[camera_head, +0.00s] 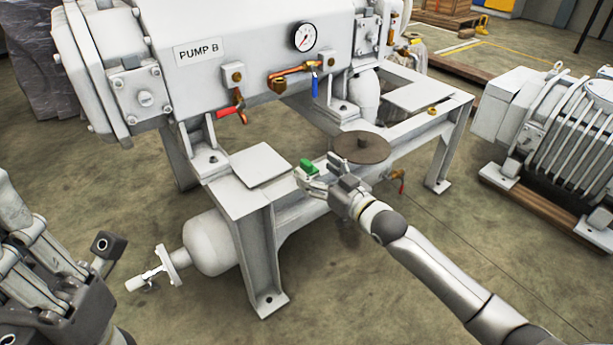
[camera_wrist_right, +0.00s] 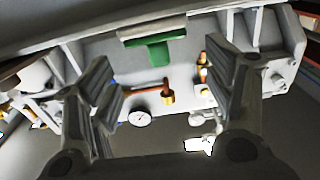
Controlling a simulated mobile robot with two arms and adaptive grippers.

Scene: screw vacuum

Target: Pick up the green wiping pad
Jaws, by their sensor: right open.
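The green wiping pad (camera_head: 308,167) is a small block on the front part of the pump's white frame, just beside the tips of my right gripper (camera_head: 322,173). In the right wrist view the pad (camera_wrist_right: 153,52) appears as a green T-shaped piece with a grey strip along its edge. It lies beyond and between the two spread fingers of my right gripper (camera_wrist_right: 163,78). No contact between fingers and pad shows. My left gripper (camera_head: 65,265) is at the lower left of the head view, cut by the frame edge and far from the pad; its jaw opening is unclear.
A flat white plate (camera_head: 260,165) lies on the left frame top. A finned machine (camera_head: 560,130) stands at right. Open floor (camera_head: 360,290) lies in front.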

